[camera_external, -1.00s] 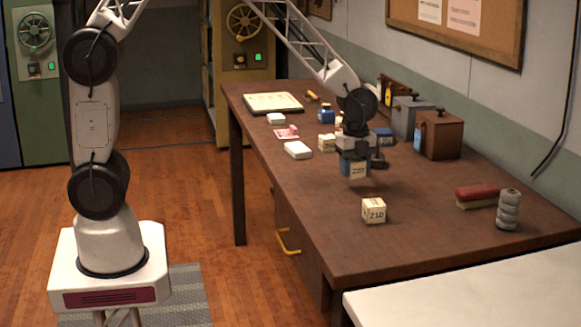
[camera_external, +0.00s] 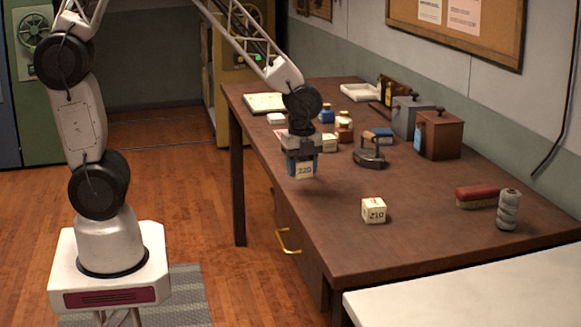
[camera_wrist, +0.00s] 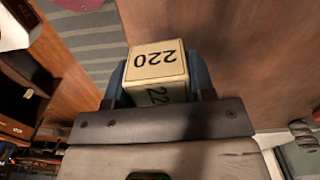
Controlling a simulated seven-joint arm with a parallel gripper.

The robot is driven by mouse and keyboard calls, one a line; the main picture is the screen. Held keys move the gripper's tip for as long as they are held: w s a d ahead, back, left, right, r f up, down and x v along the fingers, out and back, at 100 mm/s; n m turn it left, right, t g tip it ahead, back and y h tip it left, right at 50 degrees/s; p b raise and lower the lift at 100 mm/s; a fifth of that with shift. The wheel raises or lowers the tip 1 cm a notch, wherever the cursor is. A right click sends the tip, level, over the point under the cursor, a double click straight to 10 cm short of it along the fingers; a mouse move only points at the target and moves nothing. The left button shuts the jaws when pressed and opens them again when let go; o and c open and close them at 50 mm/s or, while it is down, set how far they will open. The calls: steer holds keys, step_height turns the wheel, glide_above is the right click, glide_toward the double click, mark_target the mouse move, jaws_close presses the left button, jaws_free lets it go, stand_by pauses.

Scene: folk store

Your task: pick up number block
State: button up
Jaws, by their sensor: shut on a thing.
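My gripper (camera_external: 303,168) is shut on a cream number block marked 220 (camera_external: 304,171). It holds the block above the table near its left edge. In the wrist view the 220 block (camera_wrist: 156,62) sits between the blue fingers, with its number upside down. A second cream block marked 210 (camera_external: 374,210) stands on the table to the right of my gripper, nearer the front. Another cream block (camera_external: 329,143) stands behind my gripper, partly hidden.
The brown table (camera_external: 420,235) is clear around the 210 block. An iron (camera_external: 369,153), a brown box (camera_external: 438,135) and a grey box (camera_external: 411,115) stand behind. A red brush (camera_external: 477,196) and a grey ribbed object (camera_external: 508,209) are at the right.

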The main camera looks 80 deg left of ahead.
steer(key=shift+s, duration=0.7)
stand_by(0.5)
steer(key=w+a+r, duration=0.2)
steer(key=w+a, duration=0.9)
steer(key=a, duration=0.2)
steer(key=w+a+r+m, duration=0.1)
steer(key=w+a+r, duration=0.1)
steer(key=w+a, duration=0.9)
steer(key=shift+w+a+r, duration=0.25)
steer(key=shift+a+r, duration=0.15)
steer(key=shift+a, duration=0.8)
steer(key=shift+w, duration=0.15)
glide_above(383, 130)
steer(key=shift+d+f, duration=0.15)
steer(key=shift+f, duration=0.6)
steer(key=shift+f, duration=1.75)
